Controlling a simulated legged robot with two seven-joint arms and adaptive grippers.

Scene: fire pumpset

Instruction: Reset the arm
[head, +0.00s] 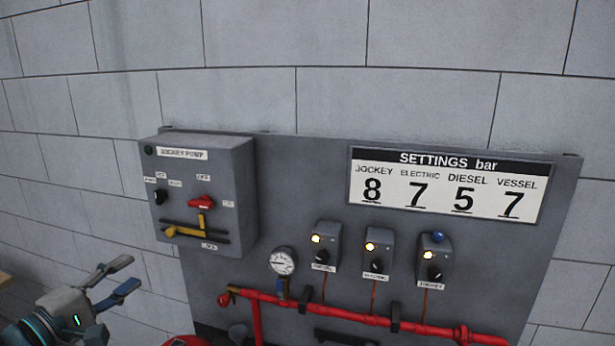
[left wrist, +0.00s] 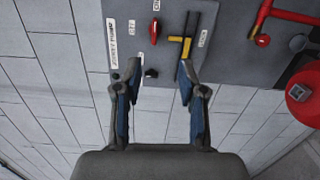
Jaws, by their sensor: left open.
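My left gripper (head: 128,278) is at the lower left of the head view, below and left of the jockey pump box, apart from it. In the left wrist view its two blue-padded fingers (left wrist: 160,80) are spread, with nothing held between them. The grey jockey pump box (head: 234,190) carries a red switch (head: 201,203), a black knob (head: 160,197) and a yellow lever (head: 186,231). The red switch (left wrist: 154,31) and yellow lever (left wrist: 184,40) also show in the wrist view, beyond the fingertips. My right gripper is not in view.
A grey panel (head: 300,180) on the block wall holds a settings sign (head: 448,185), a pressure gauge (head: 282,261), three small switch boxes with lit yellow lamps, and a red pipe (head: 350,313) along the bottom. Bare wall (head: 60,200) lies left of the box.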

